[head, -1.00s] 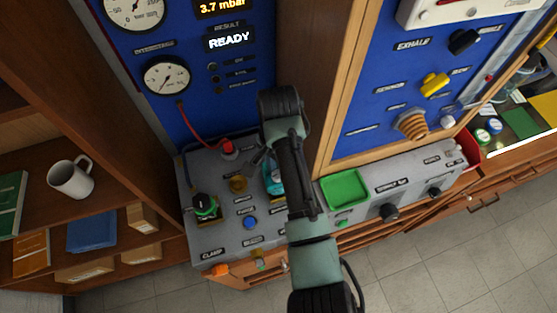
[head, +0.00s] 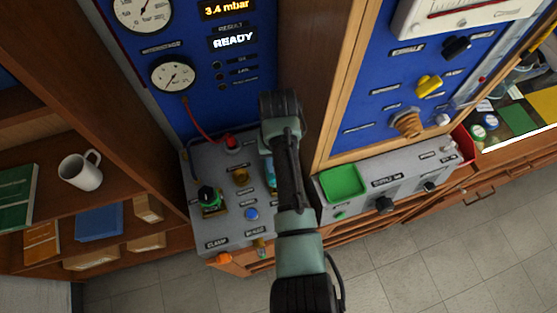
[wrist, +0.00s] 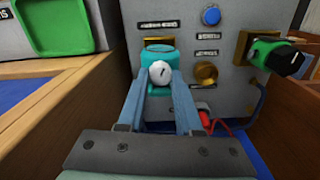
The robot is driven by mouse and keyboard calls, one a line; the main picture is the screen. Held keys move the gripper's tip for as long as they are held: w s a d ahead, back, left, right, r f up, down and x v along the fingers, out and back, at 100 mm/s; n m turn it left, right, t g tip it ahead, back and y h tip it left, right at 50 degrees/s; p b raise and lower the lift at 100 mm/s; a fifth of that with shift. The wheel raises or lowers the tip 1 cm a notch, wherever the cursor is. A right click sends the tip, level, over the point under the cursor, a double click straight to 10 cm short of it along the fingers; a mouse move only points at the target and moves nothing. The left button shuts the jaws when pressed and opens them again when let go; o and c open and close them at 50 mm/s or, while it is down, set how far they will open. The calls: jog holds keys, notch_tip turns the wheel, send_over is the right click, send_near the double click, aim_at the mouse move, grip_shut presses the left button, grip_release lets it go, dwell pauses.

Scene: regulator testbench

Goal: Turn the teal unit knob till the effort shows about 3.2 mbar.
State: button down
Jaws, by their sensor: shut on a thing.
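The teal unit (wrist: 160,50) is mounted on the grey bench panel in the wrist view, with a round white knob (wrist: 160,72) bearing a dark mark on its face. My gripper (wrist: 159,80) has its two blue-grey fingers on either side of this knob and is shut on it. In the head view my arm covers the gripper and the knob; only a sliver of the teal unit (head: 270,174) shows beside the arm. The orange display (head: 226,8) at the top reads 3.4 mbar. The result display (head: 233,40) below it reads READY.
A green-black knob (wrist: 282,58), a brass fitting (wrist: 205,73) and a blue button (wrist: 211,16) sit near the teal unit. A green tray (head: 343,183) lies right of my arm. A red hose (head: 203,128) runs from the lower gauge (head: 173,76) to the bench.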

jog(key=shift+n, duration=0.8)
jog(key=c, duration=0.6)
grip_release()
jog(key=shift+o, duration=0.2)
jog(key=shift+r, duration=0.1)
notch_tip(320, 180, up, 13)
jog(key=p, duration=0.2)
jog(key=shift+p, duration=0.4)
